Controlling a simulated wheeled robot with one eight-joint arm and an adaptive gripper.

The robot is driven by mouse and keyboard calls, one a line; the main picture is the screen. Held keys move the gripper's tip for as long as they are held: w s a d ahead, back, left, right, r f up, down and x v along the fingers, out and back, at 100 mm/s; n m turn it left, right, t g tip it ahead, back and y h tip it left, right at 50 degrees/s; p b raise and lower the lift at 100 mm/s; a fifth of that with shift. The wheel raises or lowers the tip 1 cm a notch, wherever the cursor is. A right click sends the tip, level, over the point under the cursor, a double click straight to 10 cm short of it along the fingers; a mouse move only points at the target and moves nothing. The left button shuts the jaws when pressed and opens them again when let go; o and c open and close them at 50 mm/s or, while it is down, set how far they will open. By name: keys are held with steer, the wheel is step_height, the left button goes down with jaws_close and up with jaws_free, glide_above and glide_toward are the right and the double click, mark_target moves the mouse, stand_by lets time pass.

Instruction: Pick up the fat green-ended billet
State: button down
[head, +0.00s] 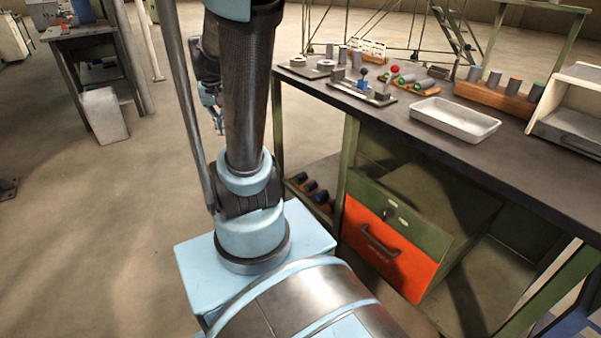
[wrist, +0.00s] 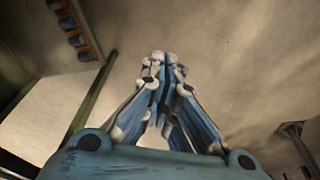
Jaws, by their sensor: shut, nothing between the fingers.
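My gripper (wrist: 165,58) is shut and empty in the wrist view, its blue fingers meeting above the floor. In the head view it shows small (head: 217,122), partly behind my arm, hanging left of the bench. Several dark billets with coloured ends lie in a lower-shelf rack (head: 312,192); one end there looks green (head: 322,197). The rack also shows at the upper left of the wrist view (wrist: 75,32), apart from the gripper. On the bench, a small wooden tray (head: 424,90) holds billets, one looking green-ended. I cannot tell which billet is the fat green-ended one.
The dark bench top (head: 480,150) also bears a white tray (head: 454,118), a wooden rack of upright cylinders (head: 497,96), a control plate (head: 361,92) and a pale box (head: 572,110). A green-and-orange drawer unit (head: 392,238) stands below. The floor at left is open.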

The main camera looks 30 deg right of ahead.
steer(key=w+d+f+m, duration=0.2)
steer(key=w+d, duration=0.2)
steer(key=w, duration=0.4)
steer(key=w+d+f+m, duration=0.2)
steer(key=w+d, duration=0.3)
steer(key=w, duration=0.2)
steer(key=w+d+f+m+g, duration=0.1)
steer(key=w+d+f+m, duration=0.2)
steer(key=w+d+f, duration=0.7)
steer(key=m+h, duration=0.1)
steer(key=m, duration=0.6)
glide_toward(301, 174)
steer(key=shift+g, duration=0.4)
steer(key=f, duration=0.3)
steer(key=d+f, duration=0.1)
steer(key=f, duration=0.1)
steer(key=shift+w+f, duration=0.4)
steer(key=shift+f, duration=0.7)
